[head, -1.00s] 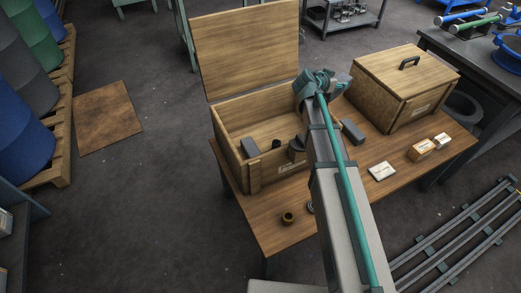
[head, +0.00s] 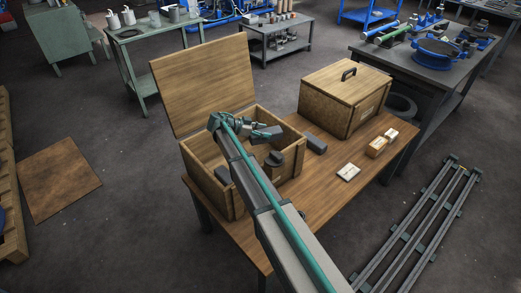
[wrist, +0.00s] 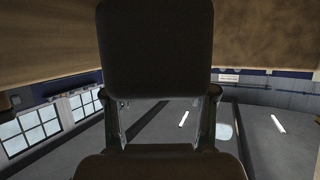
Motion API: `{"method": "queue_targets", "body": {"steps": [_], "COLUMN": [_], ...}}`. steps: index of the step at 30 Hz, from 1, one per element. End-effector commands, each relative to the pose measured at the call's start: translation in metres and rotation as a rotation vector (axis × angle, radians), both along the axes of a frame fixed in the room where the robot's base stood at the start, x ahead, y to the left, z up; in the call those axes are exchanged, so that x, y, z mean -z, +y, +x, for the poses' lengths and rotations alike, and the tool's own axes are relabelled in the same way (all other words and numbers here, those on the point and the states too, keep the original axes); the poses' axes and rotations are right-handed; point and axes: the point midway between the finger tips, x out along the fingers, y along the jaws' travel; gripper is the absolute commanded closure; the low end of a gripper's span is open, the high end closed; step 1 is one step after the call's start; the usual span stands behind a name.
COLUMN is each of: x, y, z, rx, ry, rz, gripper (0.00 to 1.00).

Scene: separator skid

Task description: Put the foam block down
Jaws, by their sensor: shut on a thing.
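My gripper (head: 250,129) is shut on a dark grey block, which I take to be the foam block (head: 267,133). It is above the open wooden crate (head: 207,191), toward its back side. In the wrist view the dark block (wrist: 155,50) stands between the two fingers (wrist: 160,118) and fills the upper middle. I cannot tell how far the block is above the crate floor. A similar dark block (head: 315,143) lies on the table, just right of the crate.
Inside the crate are a dark block (head: 223,176) and a dark rounded part (head: 275,159). The crate's lid (head: 203,85) stands up behind it. A closed wooden box (head: 345,100), a white card (head: 348,172) and small boxes (head: 377,147) are on the table (head: 310,195).

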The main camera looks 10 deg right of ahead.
Motion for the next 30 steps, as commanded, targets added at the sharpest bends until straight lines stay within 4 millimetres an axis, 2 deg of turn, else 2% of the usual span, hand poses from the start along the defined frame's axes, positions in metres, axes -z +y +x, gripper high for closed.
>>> {"method": "queue_targets", "body": {"steps": [4, 9, 16, 24, 30], "x": [0.034, 0.059, 0.072, 0.103, 0.104], "y": [0.000, 0.000, 0.000, 0.000, 0.000], "z": [0.001, 0.001, 0.001, 0.001, 0.000], "rx": [-0.001, 0.000, -0.002, -0.002, -0.002], "ry": [0.003, 0.001, 0.000, 0.001, -0.001], "rz": [0.000, 0.000, 0.000, 0.000, 0.000], "gripper": [0.67, 0.67, 0.67, 0.67, 0.67]}}
